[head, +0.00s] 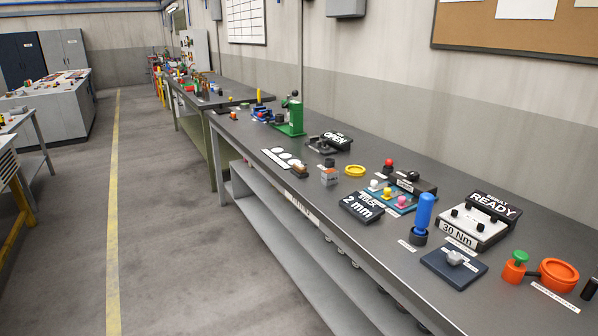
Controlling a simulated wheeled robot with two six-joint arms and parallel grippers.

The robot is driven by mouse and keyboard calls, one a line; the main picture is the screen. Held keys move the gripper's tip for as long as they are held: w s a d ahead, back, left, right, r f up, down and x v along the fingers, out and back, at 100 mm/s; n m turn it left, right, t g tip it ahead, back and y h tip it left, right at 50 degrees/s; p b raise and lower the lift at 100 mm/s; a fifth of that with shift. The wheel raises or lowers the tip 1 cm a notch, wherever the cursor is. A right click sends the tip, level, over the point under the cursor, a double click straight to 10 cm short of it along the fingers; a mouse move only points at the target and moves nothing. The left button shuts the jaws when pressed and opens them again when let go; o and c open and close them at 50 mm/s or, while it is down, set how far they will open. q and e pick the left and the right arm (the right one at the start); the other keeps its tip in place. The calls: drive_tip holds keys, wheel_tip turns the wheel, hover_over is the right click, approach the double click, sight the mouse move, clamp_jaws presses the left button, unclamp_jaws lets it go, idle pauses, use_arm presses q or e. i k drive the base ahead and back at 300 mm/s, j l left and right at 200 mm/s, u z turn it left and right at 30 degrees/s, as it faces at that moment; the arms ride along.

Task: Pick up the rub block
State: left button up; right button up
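A long dark-topped workbench (400,262) runs from the lower right toward the back left. I cannot tell for sure which thing on it is the rub block. A small brown block (299,171) lies at the near end of a strip with white discs (283,158). A small grey and orange stacked block (328,177) stands upright just right of it, apart from it. Neither of my grippers is in view, and nothing touches these blocks.
Right of the blocks are a yellow ring (355,171), a black "2 mm" sign (361,207), a blue-handled tool (424,213) and a "30 Nm" box (474,228). A green press (292,117) stands farther back. The floor aisle (190,240) on the left is clear.

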sight(299, 170)
drive_tip(key=i+u, duration=0.5)
drive_tip(key=i, duration=0.6)
